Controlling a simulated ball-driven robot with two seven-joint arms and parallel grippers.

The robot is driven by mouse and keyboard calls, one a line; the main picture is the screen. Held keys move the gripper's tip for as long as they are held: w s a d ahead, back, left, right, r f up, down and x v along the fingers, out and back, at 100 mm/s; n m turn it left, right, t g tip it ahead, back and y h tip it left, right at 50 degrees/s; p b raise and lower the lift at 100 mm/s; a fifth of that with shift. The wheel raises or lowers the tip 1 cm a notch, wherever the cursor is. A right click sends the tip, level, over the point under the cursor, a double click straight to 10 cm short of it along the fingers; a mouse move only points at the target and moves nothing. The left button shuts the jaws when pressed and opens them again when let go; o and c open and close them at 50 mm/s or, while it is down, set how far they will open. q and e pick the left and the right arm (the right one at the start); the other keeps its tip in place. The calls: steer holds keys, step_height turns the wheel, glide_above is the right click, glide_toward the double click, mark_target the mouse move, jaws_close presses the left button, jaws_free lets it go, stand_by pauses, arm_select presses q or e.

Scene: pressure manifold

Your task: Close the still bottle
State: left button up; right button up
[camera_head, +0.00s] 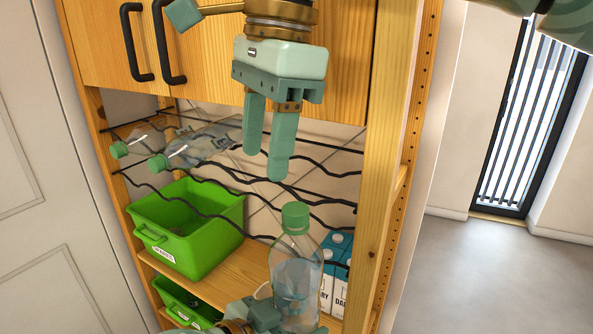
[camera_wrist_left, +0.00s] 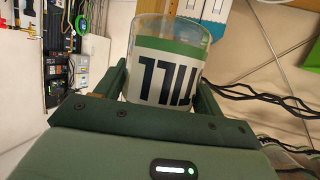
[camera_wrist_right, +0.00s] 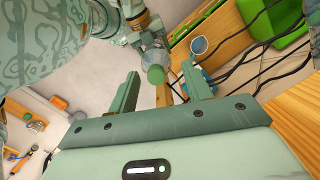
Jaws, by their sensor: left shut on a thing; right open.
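The still bottle (camera_head: 297,275) is clear, partly filled and roughly upright, with a green cap (camera_head: 295,215) on its neck. I cannot tell how tightly the cap sits. My left gripper (camera_head: 275,318) is shut on the bottle's lower body. In the left wrist view the bottle (camera_wrist_left: 168,75) is between the fingers, with a white and green label showing large dark letters. My right gripper (camera_head: 266,165) is open and empty above the cap, fingers pointing down. In the right wrist view the cap (camera_wrist_right: 156,75) shows beyond and between the open fingertips.
Two clear bottles (camera_head: 205,147) with green caps lie on the black wavy wire rack (camera_head: 330,172). A green bin (camera_head: 190,235) stands on the wooden shelf, a second bin (camera_head: 180,305) below. Blue-white cartons (camera_head: 336,262) stand behind the bottle. A wooden post (camera_head: 372,200) is to the right.

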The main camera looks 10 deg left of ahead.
mark_target(296, 208)
steer(key=d+h, duration=0.1)
steer(key=w+d+n, duration=0.1)
steer(key=d, duration=0.1)
steer(key=shift+d+r+h, duration=0.1)
steer(key=shift+r+h, duration=0.1)
steer(key=shift+h, duration=0.2)
steer(key=shift+f, duration=0.1)
steer(key=shift+f, duration=3.95)
